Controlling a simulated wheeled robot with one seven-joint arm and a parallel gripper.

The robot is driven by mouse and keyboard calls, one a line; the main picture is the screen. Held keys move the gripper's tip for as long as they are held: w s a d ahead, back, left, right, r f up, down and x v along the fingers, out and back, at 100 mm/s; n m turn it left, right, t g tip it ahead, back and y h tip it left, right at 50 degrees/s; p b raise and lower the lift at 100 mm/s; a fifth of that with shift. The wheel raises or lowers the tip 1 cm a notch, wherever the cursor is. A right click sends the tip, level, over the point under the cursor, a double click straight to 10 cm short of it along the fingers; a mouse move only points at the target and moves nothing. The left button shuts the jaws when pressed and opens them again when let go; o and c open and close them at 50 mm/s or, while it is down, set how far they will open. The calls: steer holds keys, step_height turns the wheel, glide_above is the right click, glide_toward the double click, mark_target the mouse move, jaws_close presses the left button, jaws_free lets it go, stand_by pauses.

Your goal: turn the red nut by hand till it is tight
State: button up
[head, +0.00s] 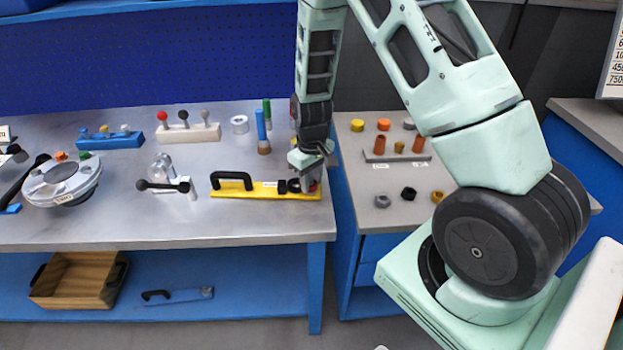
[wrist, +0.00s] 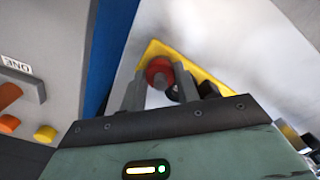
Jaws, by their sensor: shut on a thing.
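The red nut (wrist: 158,70) shows in the wrist view between the two grey fingers of my gripper (wrist: 167,80). It sits at the end of a yellow plate (wrist: 154,48), with a dark round part close beside it. In the head view my gripper (head: 307,182) points down at the right end of the yellow plate (head: 262,190), which has a black handle (head: 231,176). My gripper is shut on the red nut. In the head view my fingers hide most of the nut, and its thread cannot be seen.
The yellow plate lies near the right edge of the grey bench (head: 170,232). A grey flanged shell (head: 62,183) and a metal clamp (head: 164,175) stand to the left. Blue and green upright tools (head: 261,126) stand behind. A side table (head: 362,215) with loose nuts is across a gap.

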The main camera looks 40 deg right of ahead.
mark_target(311, 183)
steer(key=o, duration=1)
step_height(311, 183, up, 18)
steer(key=shift+f+b, duration=0.25)
steer(key=shift+b, duration=0.35)
